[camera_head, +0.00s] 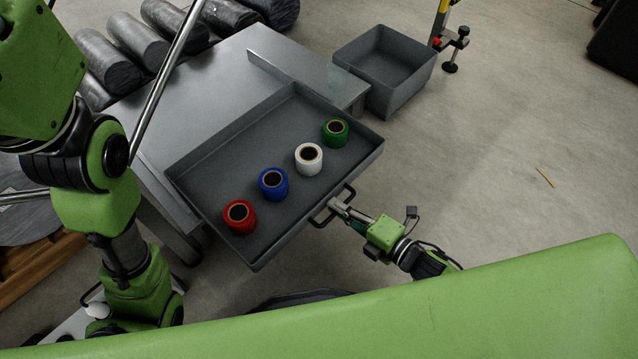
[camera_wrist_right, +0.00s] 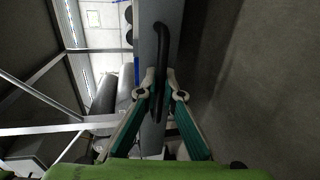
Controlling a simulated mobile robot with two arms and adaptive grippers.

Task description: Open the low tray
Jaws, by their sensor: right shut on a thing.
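The low tray (camera_head: 205,170) is a shallow grey drawer that stands pulled out from the metal table. Red (camera_head: 240,216), blue (camera_head: 273,184), white (camera_head: 309,158) and green (camera_head: 336,132) rolls stand in it in a slanting row. A black handle (camera_head: 347,192) sits on its front wall. My right gripper (camera_head: 335,205) is shut on this handle. In the right wrist view the two fingers (camera_wrist_right: 158,92) close around the dark handle (camera_wrist_right: 161,50), in front of the grey front wall. My left arm is at the left; its gripper is out of view.
A deeper grey bin (camera_head: 385,65) is beyond the tray at the table's right end. Dark cylinders (camera_head: 135,40) lie behind the table (camera_head: 190,85). A yellow stand (camera_head: 442,25) is at the back. The floor (camera_head: 520,140) to the right is mostly clear.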

